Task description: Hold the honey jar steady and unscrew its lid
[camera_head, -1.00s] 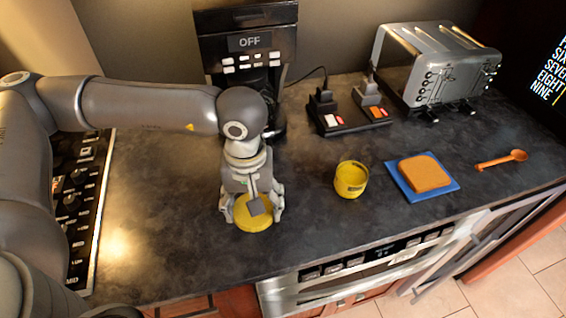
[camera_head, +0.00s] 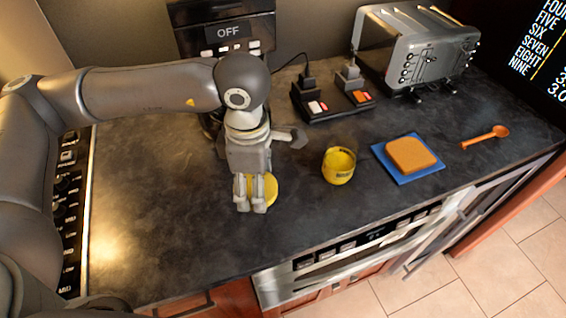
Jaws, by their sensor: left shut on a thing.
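The honey jar (camera_head: 338,168) is a small yellow jar standing upright on the dark counter, right of my left gripper. Its top looks open, with yellow inside. My left gripper (camera_head: 256,196) points down and is shut on a flat round yellow lid (camera_head: 272,190). The fingers cover the lid's left side, and its right edge shows. I cannot tell whether the lid touches the counter or something is under it. The gripper and jar are apart. My right gripper does not show.
A slice of bread (camera_head: 410,155) lies on a blue board (camera_head: 430,171) right of the jar. Further right lies an orange spoon (camera_head: 485,137). Behind are a power strip (camera_head: 333,103), a toaster (camera_head: 415,50) and a coffee machine (camera_head: 228,30). Counter left of the gripper is clear.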

